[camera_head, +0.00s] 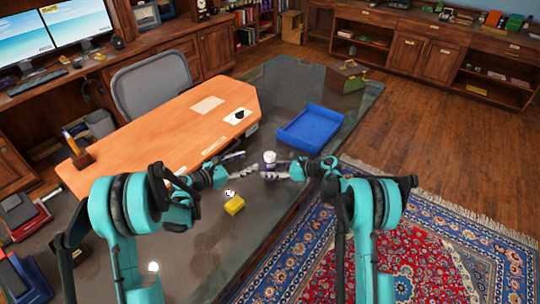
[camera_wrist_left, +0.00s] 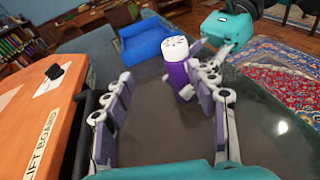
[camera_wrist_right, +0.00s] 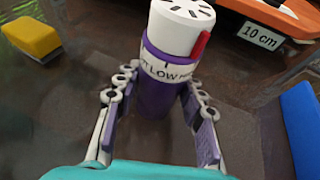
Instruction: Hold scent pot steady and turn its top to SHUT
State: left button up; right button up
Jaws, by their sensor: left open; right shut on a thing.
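The scent pot (camera_head: 270,158) stands upright on the dark glass table, with a purple body and a white slotted top. In the right wrist view the pot (camera_wrist_right: 158,100) has a white ring reading "LOW", with partly cut-off lettering on both sides. A red pointer (camera_wrist_right: 200,45) on the top's side sits right of "LOW". My right gripper (camera_wrist_right: 160,85) is shut on the purple body, below the ring. My left gripper (camera_head: 242,156) is open and empty, left of the pot and apart from it. In the left wrist view the pot (camera_wrist_left: 178,75) is beyond the open fingers.
A blue tray (camera_head: 310,130) lies behind and right of the pot. A raised orange wooden board (camera_head: 165,130) is close to the left gripper. A green-brown case (camera_head: 347,77) stands farther back.

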aim_at(270, 154)
pick_arm(q)
jog(key=shift+n+t+h, duration=0.3)
jog(key=shift+t+h, duration=0.3)
jog(key=shift+h, duration=0.3)
jog(key=w+d, duration=0.1)
jog(key=d, duration=0.2)
jog(key=w+d, duration=0.2)
jog(key=d, duration=0.1)
jog(key=w+d, duration=0.1)
jog(key=d, duration=0.2)
jog(key=shift+w+f, duration=0.25)
jog(key=c, duration=1.2)
